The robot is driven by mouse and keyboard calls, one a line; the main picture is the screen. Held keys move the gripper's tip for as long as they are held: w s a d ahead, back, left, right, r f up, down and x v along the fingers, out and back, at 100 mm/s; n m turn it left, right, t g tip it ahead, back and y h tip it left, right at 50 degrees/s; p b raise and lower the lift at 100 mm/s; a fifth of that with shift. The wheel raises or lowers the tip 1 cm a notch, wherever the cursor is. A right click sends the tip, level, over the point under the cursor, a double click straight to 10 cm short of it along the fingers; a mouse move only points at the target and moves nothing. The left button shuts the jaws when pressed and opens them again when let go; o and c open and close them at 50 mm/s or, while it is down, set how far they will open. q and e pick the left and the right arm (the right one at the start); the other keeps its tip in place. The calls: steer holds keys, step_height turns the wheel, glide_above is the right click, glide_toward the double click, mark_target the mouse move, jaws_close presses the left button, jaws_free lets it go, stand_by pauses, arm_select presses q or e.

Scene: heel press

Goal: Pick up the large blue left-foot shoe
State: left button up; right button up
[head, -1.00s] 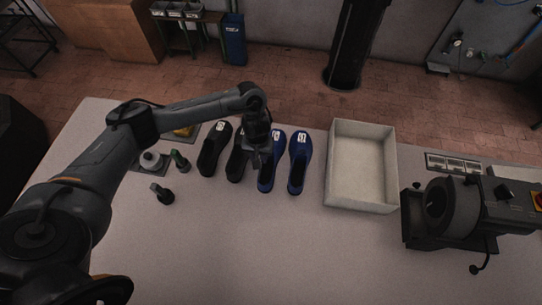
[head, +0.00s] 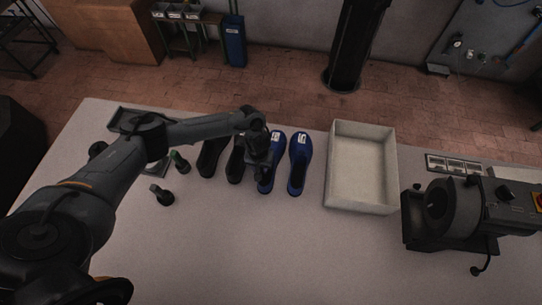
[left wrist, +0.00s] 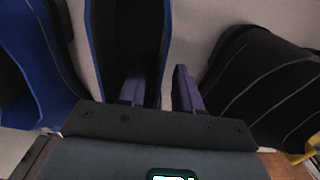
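Two blue shoes stand side by side on the table. The left one (head: 276,143) is partly hidden by my left gripper (head: 262,178). The right one (head: 300,160) stands clear. In the left wrist view, the middle blue-edged shoe (left wrist: 90,50) has a dark opening, with the other blue shoe (left wrist: 35,70) to its left. My left gripper (left wrist: 160,88) is open there. One finger is over or in the shoe's opening, the other is outside its right wall, on the black-shoe side. I cannot tell whether either finger touches. My right gripper is not in view.
Two black shoes (head: 212,155) stand to the left of the blue pair; one also shows close by in the left wrist view (left wrist: 260,90). A white open bin (head: 329,180) is to the right, with a dark machine (head: 450,215) beyond. The front of the table is clear.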

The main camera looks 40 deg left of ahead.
arm_select(q)
steer(key=shift+f, duration=0.1)
steer(key=shift+c, duration=0.2)
jaws_close()
stand_by(1.5)
